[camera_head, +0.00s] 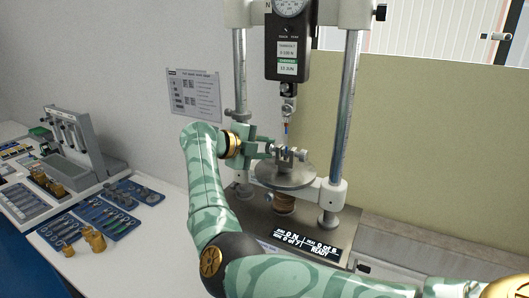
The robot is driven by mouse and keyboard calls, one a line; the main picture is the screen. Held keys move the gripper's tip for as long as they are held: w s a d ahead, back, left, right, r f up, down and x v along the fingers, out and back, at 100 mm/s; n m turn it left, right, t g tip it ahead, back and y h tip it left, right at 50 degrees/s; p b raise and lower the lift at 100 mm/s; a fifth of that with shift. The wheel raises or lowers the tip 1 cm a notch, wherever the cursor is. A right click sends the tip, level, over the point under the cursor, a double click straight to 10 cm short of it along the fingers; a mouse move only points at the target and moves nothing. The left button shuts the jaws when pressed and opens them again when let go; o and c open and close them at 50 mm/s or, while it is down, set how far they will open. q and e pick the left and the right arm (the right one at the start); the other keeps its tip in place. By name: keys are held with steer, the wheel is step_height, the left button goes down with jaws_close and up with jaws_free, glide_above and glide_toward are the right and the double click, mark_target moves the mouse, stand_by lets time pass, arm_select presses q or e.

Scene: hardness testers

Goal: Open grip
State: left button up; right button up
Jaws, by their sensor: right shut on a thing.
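A force tester stands at the centre, with a black gauge (288,45) hanging between two steel columns. Below the gauge, a small metal upper fitting (288,90) holds a thin part with orange and blue on it (286,126). A small grey metal grip (289,155) sits on the round steel plate (285,176) beneath it. My right gripper (270,150) reaches the left side of this grip and is shut on a part of it. The exact part held is too small to tell. My left gripper is not in view.
A dark base with a lit display (305,243) lies under the plate. At left, a grey rack (80,150) and blue trays (105,220) hold small metal and brass parts. A printed notice (194,95) is on the wall. A tan panel (430,150) stands behind the tester.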

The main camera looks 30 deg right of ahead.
steer(key=shift+f+m+t+h+b, duration=0.35)
steer(key=shift+h+b, duration=0.45)
steer(key=shift+h, duration=0.2)
steer(key=o, duration=1)
steer(key=shift+a, duration=0.1)
steer(key=shift+r, duration=0.1)
steer(key=shift+a, duration=0.1)
steer(key=a, duration=0.5)
steer(key=s+a+r, duration=0.1)
steer(key=a, duration=0.4)
steer(key=a+r, duration=0.1)
steer(key=a, duration=0.5)
steer(key=shift+s+r, duration=0.15)
steer(key=shift+r, duration=0.05)
steer(key=shift+c, duration=0.2)
